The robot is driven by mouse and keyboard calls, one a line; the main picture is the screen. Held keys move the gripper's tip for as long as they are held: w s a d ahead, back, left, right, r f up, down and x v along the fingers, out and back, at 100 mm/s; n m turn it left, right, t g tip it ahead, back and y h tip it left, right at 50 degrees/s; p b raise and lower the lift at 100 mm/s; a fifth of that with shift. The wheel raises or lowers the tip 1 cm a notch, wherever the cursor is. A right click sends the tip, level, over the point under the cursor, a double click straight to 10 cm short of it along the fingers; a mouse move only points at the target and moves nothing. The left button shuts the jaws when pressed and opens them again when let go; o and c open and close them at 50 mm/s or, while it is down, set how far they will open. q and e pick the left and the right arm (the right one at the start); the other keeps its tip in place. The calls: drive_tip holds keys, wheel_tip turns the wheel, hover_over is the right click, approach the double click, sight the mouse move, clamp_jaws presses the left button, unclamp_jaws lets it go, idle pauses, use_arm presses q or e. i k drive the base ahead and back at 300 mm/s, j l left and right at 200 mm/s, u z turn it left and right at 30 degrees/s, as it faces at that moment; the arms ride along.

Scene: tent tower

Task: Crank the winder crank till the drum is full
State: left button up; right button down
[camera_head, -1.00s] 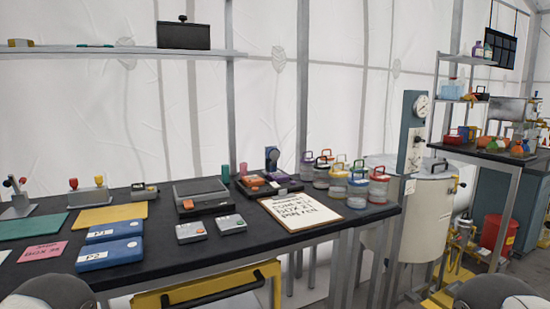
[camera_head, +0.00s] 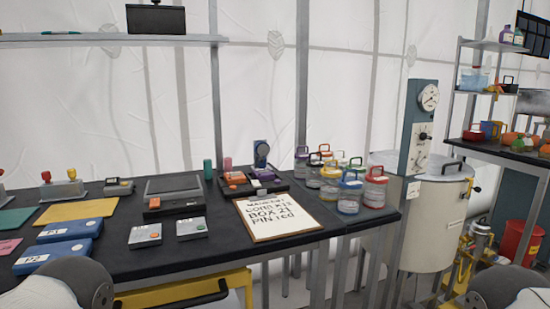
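I cannot make out a winder crank or its drum for certain in the head view. A small blue upright device with a round face (camera_head: 261,152) stands at the back of the black bench, and its details are too small to tell. Yellow and metal machinery (camera_head: 472,250) stands on the floor at the right, partly hidden. Two rounded grey arm parts of mine show at the bottom edge, left and right. Neither gripper is in view.
The black bench (camera_head: 110,250) holds blue boxes (camera_head: 70,228), a clipboard (camera_head: 276,216) and several lidded jars (camera_head: 349,190). A red bucket (camera_head: 520,240) is at far right.

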sight(263, 150)
drive_tip(key=i+l, duration=0.15)
drive_tip(key=l, duration=0.25)
drive_tip(key=i+l+u, duration=0.1)
drive_tip(key=l, duration=0.3)
drive_tip(key=i+l, duration=0.25)
drive_tip(key=l, duration=0.15)
drive_tip(key=i+l, duration=0.15)
drive_tip(key=l, duration=0.25)
drive_tip(key=i+l+u, duration=0.1)
drive_tip(key=l, duration=0.3)
drive_tip(key=i+l, duration=0.2)
drive_tip(key=l, duration=0.2)
drive_tip(key=i+l+u, duration=0.1)
drive_tip(key=l, duration=0.3)
